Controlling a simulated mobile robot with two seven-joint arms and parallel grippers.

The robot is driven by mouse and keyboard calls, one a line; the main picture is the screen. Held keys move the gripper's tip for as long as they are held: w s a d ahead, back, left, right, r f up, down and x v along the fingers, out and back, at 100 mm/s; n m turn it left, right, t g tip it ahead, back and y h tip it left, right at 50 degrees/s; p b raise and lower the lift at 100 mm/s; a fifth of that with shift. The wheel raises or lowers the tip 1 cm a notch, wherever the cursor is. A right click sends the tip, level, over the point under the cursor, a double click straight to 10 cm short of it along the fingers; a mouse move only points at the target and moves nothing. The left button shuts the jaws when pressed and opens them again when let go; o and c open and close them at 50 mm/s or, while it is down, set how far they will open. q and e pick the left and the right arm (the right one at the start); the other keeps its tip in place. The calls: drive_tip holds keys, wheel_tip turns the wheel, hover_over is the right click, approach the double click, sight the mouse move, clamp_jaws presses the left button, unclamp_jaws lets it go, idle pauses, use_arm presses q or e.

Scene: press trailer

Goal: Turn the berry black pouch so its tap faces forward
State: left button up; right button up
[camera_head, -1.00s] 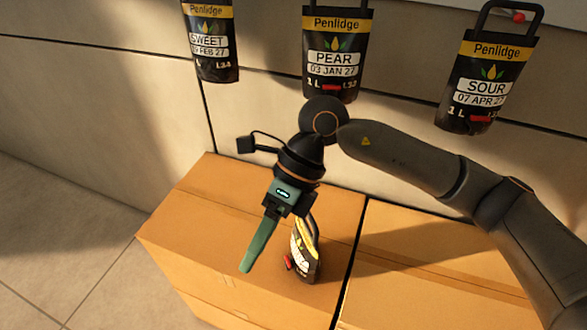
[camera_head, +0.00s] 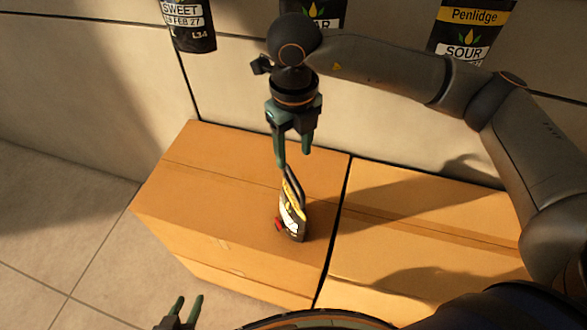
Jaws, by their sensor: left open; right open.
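A small black pouch (camera_head: 293,218) with a yellow and white label and a loop handle stands upright on the left cardboard box. Its label is too small to read. Its red tap (camera_head: 279,223) shows on its left side. My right gripper (camera_head: 294,158) points down just above the pouch's handle, open, with nothing between its fingers. Whether a fingertip touches the handle I cannot tell. My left gripper (camera_head: 189,298) is open and empty at the bottom edge, over the floor in the picture.
The left cardboard box (camera_head: 190,190) has clear room around the pouch. A second box (camera_head: 430,240) stands beside it on the right. Pouches marked SWEET (camera_head: 188,25) and SOUR (camera_head: 466,35) hang on the wall behind, with another partly hidden between them.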

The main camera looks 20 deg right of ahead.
sight(293, 177)
drive_tip(key=shift+r+m+p, duration=0.3)
drive_tip(key=shift+m+p, duration=0.15)
drive_tip(key=shift+m, duration=0.35)
wheel_tip(293, 177, down, 2)
drive_tip(key=shift+f+b, duration=0.25)
drive_tip(key=shift+b, duration=0.6)
wheel_tip(293, 177, down, 6)
drive_tip(key=b, duration=0.4)
drive_tip(key=shift+f, duration=0.2)
drive_tip(key=shift+f+b, duration=0.9)
drive_tip(key=shift+b, duration=0.2)
use_arm(q)
wheel_tip(293, 177, down, 6)
use_arm(e)
clamp_jaws()
drive_tip(key=shift+r, duration=0.25)
